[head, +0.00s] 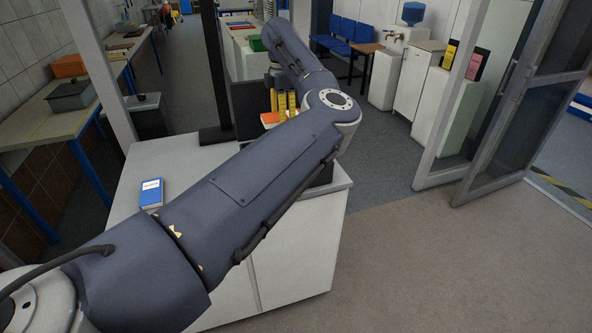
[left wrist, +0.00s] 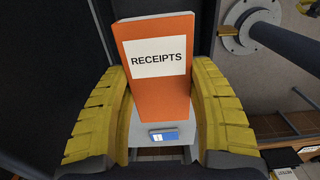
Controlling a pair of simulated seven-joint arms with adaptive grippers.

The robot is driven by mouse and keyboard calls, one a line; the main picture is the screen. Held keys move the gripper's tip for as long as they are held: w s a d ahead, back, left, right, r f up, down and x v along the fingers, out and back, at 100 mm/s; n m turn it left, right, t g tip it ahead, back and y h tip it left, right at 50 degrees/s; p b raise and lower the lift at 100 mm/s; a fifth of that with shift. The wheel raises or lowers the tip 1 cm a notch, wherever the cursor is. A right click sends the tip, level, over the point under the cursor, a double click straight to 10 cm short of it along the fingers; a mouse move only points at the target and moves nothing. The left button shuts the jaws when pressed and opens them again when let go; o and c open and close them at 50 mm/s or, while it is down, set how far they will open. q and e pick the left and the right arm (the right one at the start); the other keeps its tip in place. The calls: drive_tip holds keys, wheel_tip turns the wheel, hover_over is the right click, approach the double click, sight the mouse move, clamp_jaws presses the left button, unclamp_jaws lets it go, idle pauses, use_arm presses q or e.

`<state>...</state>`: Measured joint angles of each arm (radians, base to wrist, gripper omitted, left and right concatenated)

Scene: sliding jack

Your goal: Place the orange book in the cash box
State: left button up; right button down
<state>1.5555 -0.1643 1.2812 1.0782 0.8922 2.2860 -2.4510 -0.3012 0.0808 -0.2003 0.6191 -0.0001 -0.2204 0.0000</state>
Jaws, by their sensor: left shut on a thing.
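The orange book (left wrist: 158,85), with a white RECEIPTS label, is between the yellow fingers of my left gripper (left wrist: 160,110), which is shut on it. In the head view the orange book (head: 269,118) shows only in part, beside the yellow fingers of my left gripper (head: 283,105), above the far part of the white counter. My left arm hides much of the counter. A dark upright panel (head: 247,112) stands by the gripper. I cannot tell which dark shape is the cash box. My right gripper is not in view.
A blue book (head: 152,194) lies on the white counter (head: 150,160), left of my arm; it also shows in the left wrist view (left wrist: 164,135). The floor (head: 430,260) at right is clear.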

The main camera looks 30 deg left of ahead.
use_arm(q)
wheel_tip(320, 180, down, 20)
drive_tip(key=shift+r, duration=0.25)
idle(0.5)
drive_tip(key=shift+f, duration=0.15)
drive_tip(key=o, duration=1.2)
wheel_tip(320, 180, up, 12)
drive_tip(key=shift+r, duration=0.2)
